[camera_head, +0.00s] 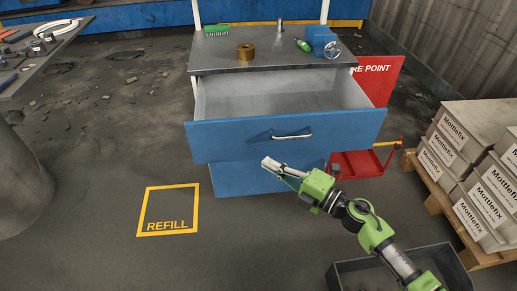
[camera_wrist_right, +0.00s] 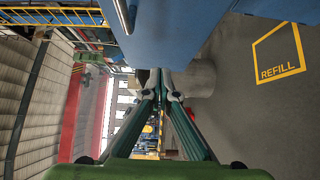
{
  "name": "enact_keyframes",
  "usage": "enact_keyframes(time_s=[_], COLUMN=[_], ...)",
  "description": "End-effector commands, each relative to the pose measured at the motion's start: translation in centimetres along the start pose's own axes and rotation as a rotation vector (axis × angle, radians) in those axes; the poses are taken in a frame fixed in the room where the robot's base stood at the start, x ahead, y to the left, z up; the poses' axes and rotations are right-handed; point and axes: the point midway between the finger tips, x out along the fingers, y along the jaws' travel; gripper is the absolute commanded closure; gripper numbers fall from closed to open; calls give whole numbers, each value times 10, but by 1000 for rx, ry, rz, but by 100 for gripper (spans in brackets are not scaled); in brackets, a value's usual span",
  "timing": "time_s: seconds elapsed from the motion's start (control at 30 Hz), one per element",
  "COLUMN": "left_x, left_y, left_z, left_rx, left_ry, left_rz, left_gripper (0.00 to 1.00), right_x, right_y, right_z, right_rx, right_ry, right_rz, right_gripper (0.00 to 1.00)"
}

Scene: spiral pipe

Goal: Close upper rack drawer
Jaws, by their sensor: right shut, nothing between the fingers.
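The rack (camera_head: 270,55) has a grey top, and its blue upper drawer (camera_head: 230,141) is pulled well out, with an empty grey inside. A silver bar handle (camera_head: 291,136) sits on the drawer front. Below it is another blue front (camera_head: 235,180), set further back. My right gripper (camera_head: 268,163) is shut and empty, in front of the rack just below and left of the handle, apart from it as far as I can tell. In the right wrist view its fingers (camera_wrist_right: 163,80) meet at the tips, with a blue panel (camera_wrist_right: 175,30) close above. My left gripper is not in view.
Stacked Mottlefix boxes (camera_head: 485,190) are at right. A dark open bin (camera_head: 350,276) is at bottom right. The floor around the yellow REFILL square (camera_head: 167,209) is clear.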

Motion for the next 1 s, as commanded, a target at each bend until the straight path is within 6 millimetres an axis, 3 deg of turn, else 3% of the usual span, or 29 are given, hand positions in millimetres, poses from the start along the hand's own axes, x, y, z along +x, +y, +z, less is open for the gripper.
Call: enact_keyframes(time_s=[0.2, 0.33, 0.53, 1.0], left_x=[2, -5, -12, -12], left_y=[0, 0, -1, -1], left_z=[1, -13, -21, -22], left_rx=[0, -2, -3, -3], left_ry=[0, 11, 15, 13], left_rz=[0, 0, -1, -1], left_gripper=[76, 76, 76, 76], right_x=[46, 58, 68, 70], right_y=[1, -1, -1, -1], right_z=[2, 18, 28, 30], right_rx=[0, 0, 2, 1], right_ry=[-1, -2, -2, -2], right_rz=[2, 1, -1, 0], right_gripper=[100, 100, 100, 100])
